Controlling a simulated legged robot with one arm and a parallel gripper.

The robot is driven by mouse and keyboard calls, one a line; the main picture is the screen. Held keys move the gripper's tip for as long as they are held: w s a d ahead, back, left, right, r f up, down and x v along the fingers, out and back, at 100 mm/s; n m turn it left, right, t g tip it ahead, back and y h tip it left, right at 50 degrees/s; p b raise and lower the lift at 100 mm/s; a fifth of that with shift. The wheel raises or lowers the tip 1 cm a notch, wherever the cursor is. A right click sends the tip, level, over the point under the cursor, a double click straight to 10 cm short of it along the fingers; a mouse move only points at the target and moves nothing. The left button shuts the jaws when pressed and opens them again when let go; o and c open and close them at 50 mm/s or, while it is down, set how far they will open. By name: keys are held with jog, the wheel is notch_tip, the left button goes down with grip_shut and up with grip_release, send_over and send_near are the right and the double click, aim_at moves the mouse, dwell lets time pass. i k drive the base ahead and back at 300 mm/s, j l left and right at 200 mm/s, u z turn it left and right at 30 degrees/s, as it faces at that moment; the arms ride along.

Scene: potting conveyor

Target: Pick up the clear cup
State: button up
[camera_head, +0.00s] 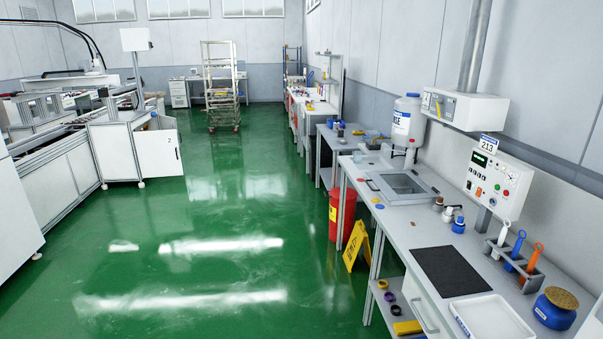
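I cannot make out the clear cup for certain.
The near bench at right holds a black mat (451,271), a white tray (492,318), a blue jar (555,309), a rack with handled tools and small bottles. A yellow floor sign (356,246) and red bin (347,220) stand beside it. The green floor (215,240) is open at centre.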

aim_at(358, 156)
jog(key=i+u, duration=0.1)
jog(key=i, duration=1.75)
jog(key=i+z, duration=0.1)
jog(key=i, duration=0.5)
jog(key=i+j+z, duration=0.15)
jog(key=i, duration=0.45)
jog(key=i+j+z, duration=0.1)
jog(key=i, duration=0.5)
jog(key=i+j+z, duration=0.35)
jog(key=i, duration=0.15)
jog(key=i+j+z, duration=0.35)
jog(key=i, duration=0.15)
